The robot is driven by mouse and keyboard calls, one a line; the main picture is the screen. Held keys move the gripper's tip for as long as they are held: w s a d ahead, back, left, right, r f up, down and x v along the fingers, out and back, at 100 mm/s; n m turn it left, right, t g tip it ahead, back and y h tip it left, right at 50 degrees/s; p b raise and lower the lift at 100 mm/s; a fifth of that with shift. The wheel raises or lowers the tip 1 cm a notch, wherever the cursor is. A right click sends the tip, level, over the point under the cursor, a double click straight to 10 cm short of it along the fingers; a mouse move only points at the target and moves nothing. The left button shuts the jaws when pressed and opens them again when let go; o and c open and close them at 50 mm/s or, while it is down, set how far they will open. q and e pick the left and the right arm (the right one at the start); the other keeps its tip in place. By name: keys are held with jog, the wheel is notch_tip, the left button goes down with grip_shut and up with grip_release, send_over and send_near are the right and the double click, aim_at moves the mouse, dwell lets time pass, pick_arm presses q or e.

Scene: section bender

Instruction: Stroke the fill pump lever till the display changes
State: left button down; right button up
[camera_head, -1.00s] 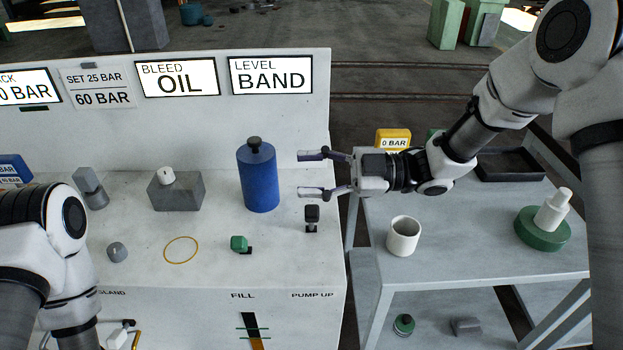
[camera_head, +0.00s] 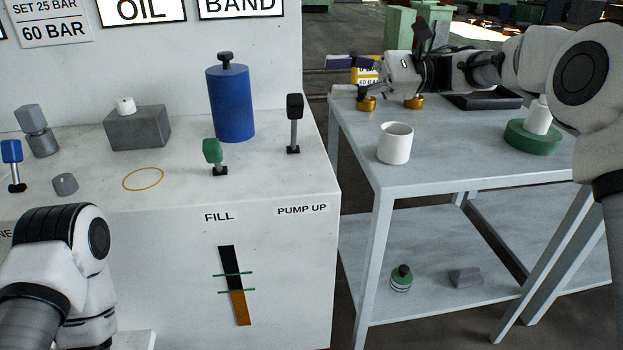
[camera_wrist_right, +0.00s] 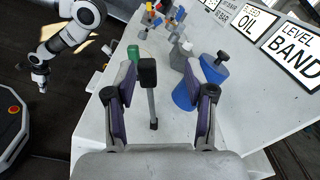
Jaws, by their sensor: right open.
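The green-handled lever (camera_head: 213,153) stands on the bench above the FILL label (camera_head: 218,216). The black-handled lever (camera_head: 295,122) stands upright to its right, above PUMP UP. My right gripper (camera_head: 345,76) is open and empty, to the right of and above the black lever. In the right wrist view the black lever (camera_wrist_right: 150,90) shows between its spread fingers, with no visible contact; the green handle (camera_wrist_right: 133,52) lies beyond, to the left. The OIL (camera_head: 140,10) and BAND (camera_head: 240,6) displays are cropped at the top. My left gripper (camera_wrist_right: 40,78) shows small; its jaws are unclear.
A blue cylinder (camera_head: 231,105) stands between and behind the two levers. A grey block (camera_head: 137,129) and a yellow ring (camera_head: 143,180) are further left. A side table (camera_head: 455,158) holds a white cup (camera_head: 395,144) and a green-based part (camera_head: 532,138).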

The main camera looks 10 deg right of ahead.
jog(key=b, duration=0.2)
send_near(295, 120)
notch_tip(295, 120, up, 2)
jog(key=a, duration=0.7)
jog(key=a+b, duration=0.1)
jog(key=a, duration=0.2)
jog(key=shift+r, duration=0.35)
pick_arm(q)
notch_tip(295, 120, down, 6)
jog(key=shift+r, duration=0.1)
pick_arm(e)
grip_shut()
